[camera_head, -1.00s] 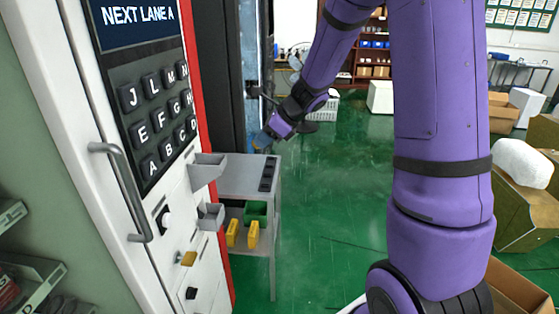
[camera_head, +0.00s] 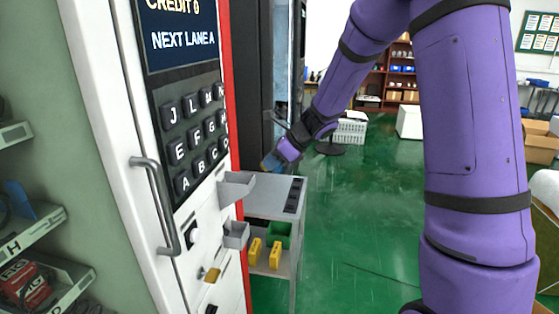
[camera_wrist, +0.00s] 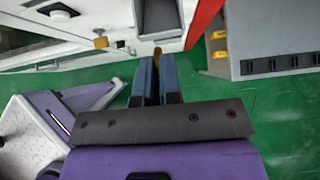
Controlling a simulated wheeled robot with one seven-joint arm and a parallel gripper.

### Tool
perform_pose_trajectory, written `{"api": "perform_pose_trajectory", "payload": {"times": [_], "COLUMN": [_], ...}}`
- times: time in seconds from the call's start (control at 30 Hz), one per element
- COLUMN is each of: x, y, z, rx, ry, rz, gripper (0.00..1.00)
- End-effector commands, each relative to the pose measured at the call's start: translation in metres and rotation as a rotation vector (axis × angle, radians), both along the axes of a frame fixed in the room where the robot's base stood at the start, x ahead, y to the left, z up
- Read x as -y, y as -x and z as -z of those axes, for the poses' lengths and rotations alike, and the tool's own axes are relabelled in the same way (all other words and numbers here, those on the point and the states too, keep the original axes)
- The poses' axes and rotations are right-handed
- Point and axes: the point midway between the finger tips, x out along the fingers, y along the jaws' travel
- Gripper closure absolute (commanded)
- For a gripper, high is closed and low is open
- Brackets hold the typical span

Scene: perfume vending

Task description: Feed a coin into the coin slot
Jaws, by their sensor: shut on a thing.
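The vending machine (camera_head: 120,130) stands at the left, with a lettered keypad and a screen reading "CREDIT 0" and "NEXT LANE A". Its lower front carries a black fitting (camera_head: 192,237) and a brass-coloured knob (camera_head: 213,275); I cannot tell which part is the coin slot. My gripper (camera_head: 270,164) is beyond the upper grey tray in the head view. In the wrist view my gripper (camera_wrist: 157,62) has its blue fingers closed on a thin gold-brown coin (camera_wrist: 157,52), seen edge-on and mostly hidden. The knob (camera_wrist: 100,41) is ahead and left of the fingertips, apart from them.
Two grey trays, upper (camera_head: 236,187) and lower (camera_head: 236,235), jut from the machine. A grey cart (camera_head: 272,196) beside it holds yellow items (camera_head: 254,250) and a green bin (camera_head: 279,233). Shelves (camera_head: 35,228) stand at the left. The green floor (camera_head: 360,220) to the right is open.

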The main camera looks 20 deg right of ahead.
Motion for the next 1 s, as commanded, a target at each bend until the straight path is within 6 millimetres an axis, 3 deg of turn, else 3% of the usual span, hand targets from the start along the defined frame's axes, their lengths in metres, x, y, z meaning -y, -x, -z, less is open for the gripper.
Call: {"api": "perform_pose_trajectory", "payload": {"times": [0.6, 1.0], "x": [-0.041, -0.058], "y": [-0.030, -0.042], "z": [0.017, 0.038], "rx": [-0.001, 0.000], "ry": [-0.001, 0.000], "rz": [-0.001, 0.000], "gripper": [1.00, 1.00]}}
